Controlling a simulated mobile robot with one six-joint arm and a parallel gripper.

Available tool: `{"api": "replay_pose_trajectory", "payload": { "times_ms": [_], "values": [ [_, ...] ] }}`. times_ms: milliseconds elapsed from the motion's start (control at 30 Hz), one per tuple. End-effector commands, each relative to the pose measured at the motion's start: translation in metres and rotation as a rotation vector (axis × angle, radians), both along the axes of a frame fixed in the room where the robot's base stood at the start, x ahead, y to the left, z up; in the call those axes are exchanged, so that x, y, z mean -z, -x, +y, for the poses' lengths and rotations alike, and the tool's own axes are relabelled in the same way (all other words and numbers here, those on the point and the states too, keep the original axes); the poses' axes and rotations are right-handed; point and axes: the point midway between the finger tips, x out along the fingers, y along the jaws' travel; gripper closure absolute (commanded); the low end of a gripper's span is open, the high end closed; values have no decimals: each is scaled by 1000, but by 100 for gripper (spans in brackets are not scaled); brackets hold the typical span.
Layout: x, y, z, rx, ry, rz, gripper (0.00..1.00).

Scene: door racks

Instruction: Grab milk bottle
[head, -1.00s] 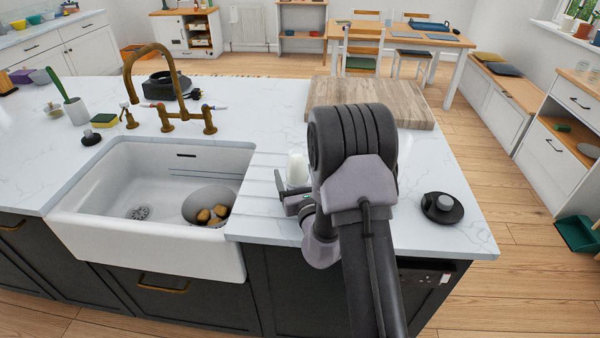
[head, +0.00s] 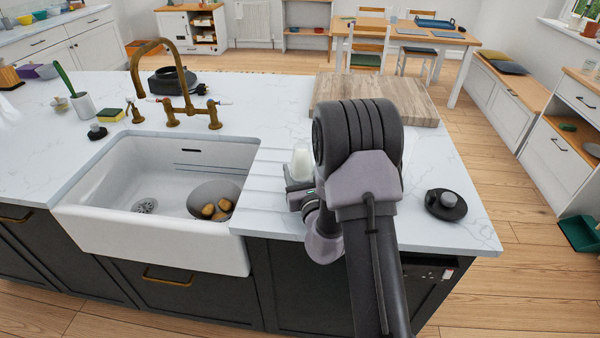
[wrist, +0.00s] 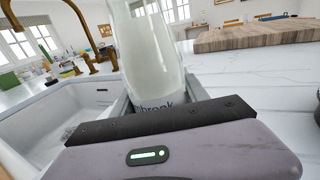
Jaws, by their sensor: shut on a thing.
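The milk bottle (wrist: 150,62) is clear glass with white milk inside and dark lettering low on its side. In the wrist view it stands between the two fingers of my gripper (wrist: 157,98), which is shut on it, and it looks slightly tilted there. In the head view the white bottle (head: 301,163) shows just left of my arm, over the ribbed drainer beside the sink. My gripper (head: 298,190) is at its lower part, largely hidden by my arm. I cannot tell whether the bottle's base touches the counter.
The white sink (head: 150,235) with a bowl (head: 214,192) of brown items lies to the left. A brass tap (head: 172,90) stands behind it. A wooden board (head: 420,105) lies behind my arm, and a black round object (head: 446,204) sits to the right.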

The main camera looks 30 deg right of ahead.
Motion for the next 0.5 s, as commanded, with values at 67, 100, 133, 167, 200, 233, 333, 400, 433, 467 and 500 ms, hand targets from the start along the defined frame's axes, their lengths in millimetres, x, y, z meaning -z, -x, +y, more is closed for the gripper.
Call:
{"api": "replay_pose_trajectory", "payload": {
  "times_ms": [67, 100, 133, 167, 200, 233, 333, 400, 433, 467, 500],
  "values": [
    [-4, 0, 0, 0, 0, -2, 100],
    [-6, 0, 0, 0, 0, -2, 100],
    [-7, 0, 0, 0, 0, -2, 100],
    [-9, 0, 0, 0, 0, -2, 100],
    [-12, 0, 0, 0, 0, -2, 100],
    [-15, 0, 0, 0, 0, -2, 100],
    [-22, 0, 0, 0, 0, -2, 100],
    [-26, 0, 0, 0, 1, -3, 100],
    [-28, 0, 0, 0, 1, -3, 100],
    [-30, 0, 0, 0, 1, -3, 100],
    [-32, 0, 0, 1, 1, -3, 100]
  ]
}}
